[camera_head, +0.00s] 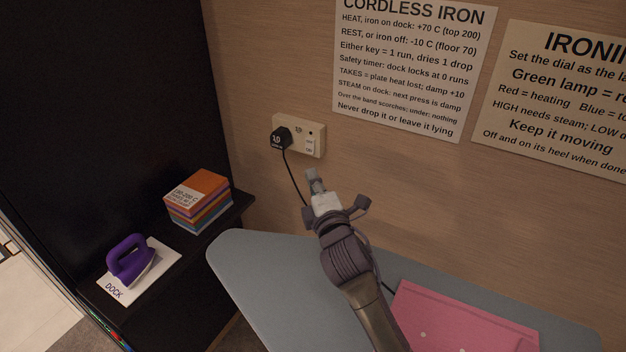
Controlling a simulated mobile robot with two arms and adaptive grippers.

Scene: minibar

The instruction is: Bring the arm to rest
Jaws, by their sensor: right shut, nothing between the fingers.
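My right gripper (316,182) is shut and empty. It is raised above the far edge of the grey-blue ironing board (250,262), in front of the wall and below the wall socket. My right arm comes up from the bottom of the view, across the board and beside a pink folded cloth (462,322). The gripper appears to touch nothing. My left gripper is not in view.
A purple iron (130,262) sits on a white dock plate (165,254) on a black shelf (190,262) at left. A socket (312,136) with a black plug (280,138) and cord is on the wall near my gripper.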

